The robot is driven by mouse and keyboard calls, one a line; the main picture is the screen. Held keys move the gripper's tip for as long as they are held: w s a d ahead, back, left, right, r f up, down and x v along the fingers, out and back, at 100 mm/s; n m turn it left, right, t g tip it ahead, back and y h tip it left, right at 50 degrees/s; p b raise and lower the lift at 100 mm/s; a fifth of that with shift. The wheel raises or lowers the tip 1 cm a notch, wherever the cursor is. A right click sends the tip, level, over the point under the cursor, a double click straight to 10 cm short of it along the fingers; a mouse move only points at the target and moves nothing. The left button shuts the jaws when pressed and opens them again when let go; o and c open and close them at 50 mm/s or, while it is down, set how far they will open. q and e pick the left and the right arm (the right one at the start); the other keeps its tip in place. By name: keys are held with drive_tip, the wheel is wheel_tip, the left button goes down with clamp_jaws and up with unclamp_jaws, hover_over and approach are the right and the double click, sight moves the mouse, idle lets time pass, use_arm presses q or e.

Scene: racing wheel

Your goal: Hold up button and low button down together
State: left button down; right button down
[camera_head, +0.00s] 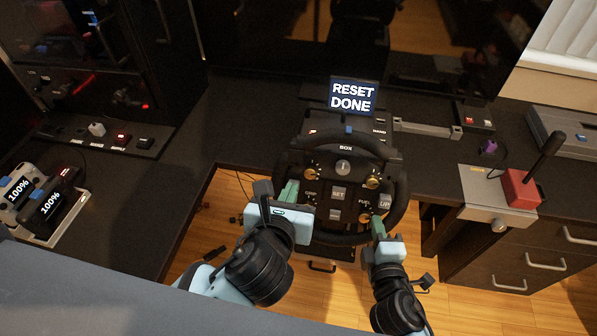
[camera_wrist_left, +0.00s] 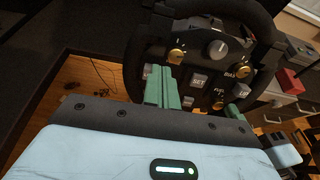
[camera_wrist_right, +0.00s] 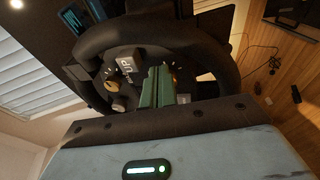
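The black racing wheel (camera_head: 345,180) stands at the desk's front edge. The grey UP button (camera_head: 385,201) is on its right side and also shows in the right wrist view (camera_wrist_right: 127,65). My right gripper (camera_head: 377,226) is shut and empty, its green tips just below the UP button. My left gripper (camera_head: 289,190) is shut and empty, its tips in front of the wheel's left side. In the left wrist view a small grey button (camera_wrist_left: 147,71), partly hidden, shows beside those tips; its label is unreadable. I cannot tell whether either tip touches a button.
A small screen (camera_head: 353,97) reading "RESET DONE" stands behind the wheel. A SET button (camera_head: 338,193) and gold knobs are on the wheel's face. A red joystick base (camera_head: 521,188) is at the right. Two "100%" devices (camera_head: 45,205) lie at the left.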

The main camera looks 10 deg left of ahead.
use_arm(q)
drive_tip(key=shift+s, duration=0.15)
drive_tip(key=x, duration=0.5)
drive_tip(key=shift+w, duration=0.3)
drive_tip(key=f+v, duration=0.1)
drive_tip(key=v, duration=0.7)
drive_tip(key=s+a+f+n+g, duration=0.3)
drive_tip(key=s+f+n, duration=0.5)
drive_tip(key=f+n, duration=0.3)
drive_tip(key=s+a+f+n+g+h, duration=0.1)
drive_tip(key=s+a+f+n+g, duration=0.2)
drive_tip(key=s+f+n, duration=0.6)
wheel_tip(320, 180, down, 4)
drive_tip(key=a+n, duration=0.1)
drive_tip(key=n, duration=0.1)
drive_tip(key=shift+s+a+n, duration=0.2)
drive_tip(key=shift+a+n, duration=0.1)
drive_tip(key=shift+a, duration=0.1)
drive_tip(key=shift+r, duration=0.2)
